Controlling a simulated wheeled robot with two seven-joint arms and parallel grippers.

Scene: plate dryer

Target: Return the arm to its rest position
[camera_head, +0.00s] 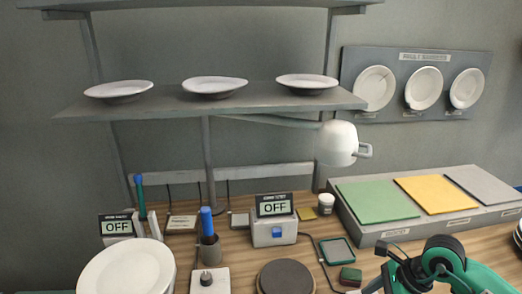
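A teal and black jointed part (445,268), which looks like my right arm, comes in at the bottom right corner. Dark thin parts on its left side may be the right gripper (398,262), low over the table. Its fingers cannot be made out clearly, and I see nothing held there. My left gripper is not in view. A large white plate (125,270) is at the bottom left, well apart from the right arm. Three white plates, the left one (119,90), middle one (214,86) and right one (306,83), rest on the grey shelf (345,100).
A white lamp (338,143) hangs under the shelf. A grey box (274,232) reads OFF; a second OFF display (117,225) is at left. A sloped stand (365,232) holds green, yellow and grey panels. A dark round pad (285,277) lies at front centre. A wall rack (443,57) holds plates.

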